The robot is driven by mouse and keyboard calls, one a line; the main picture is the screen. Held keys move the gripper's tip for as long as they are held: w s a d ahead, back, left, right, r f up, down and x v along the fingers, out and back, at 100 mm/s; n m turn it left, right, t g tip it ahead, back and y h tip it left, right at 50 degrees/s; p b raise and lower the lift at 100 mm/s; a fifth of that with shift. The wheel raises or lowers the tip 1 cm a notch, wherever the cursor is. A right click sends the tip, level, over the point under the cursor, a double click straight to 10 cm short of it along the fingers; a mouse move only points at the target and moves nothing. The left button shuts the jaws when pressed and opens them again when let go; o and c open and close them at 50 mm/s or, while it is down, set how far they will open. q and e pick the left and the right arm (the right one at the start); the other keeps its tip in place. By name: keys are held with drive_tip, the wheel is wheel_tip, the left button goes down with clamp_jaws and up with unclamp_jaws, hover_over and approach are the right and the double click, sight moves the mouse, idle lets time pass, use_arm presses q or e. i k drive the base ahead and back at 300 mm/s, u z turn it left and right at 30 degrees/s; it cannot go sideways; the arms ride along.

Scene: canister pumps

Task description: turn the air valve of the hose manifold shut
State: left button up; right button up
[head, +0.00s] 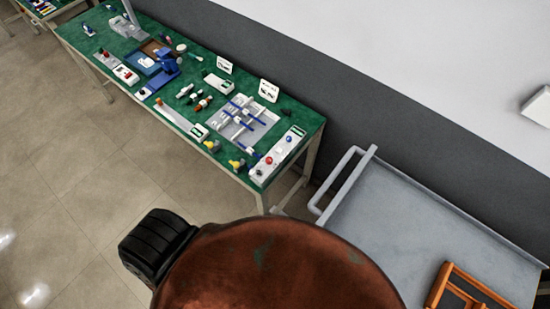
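I cannot pick out the hose manifold or its air valve for certain. On the green-topped bench (115,45), a grey board (226,132) carries several blue and white parts. To its right, a long white block (262,171) has a red knob and a blue knob on top. At this size I cannot tell whether either is the manifold, or how any valve is set. Neither of my grippers shows in the head view.
A large rusty-brown rounded shape (275,270) with a black ribbed part (157,243) fills the lower middle; I cannot tell what it is. A grey cart (400,220) with an orange-framed tray (437,287) stands at right. Tiled floor (60,190) is clear at left.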

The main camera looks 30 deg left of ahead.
sight(269, 160)
drive_tip(key=z, duration=1.55)
drive_tip(key=k, duration=0.9)
drive_tip(key=u, duration=1.9)
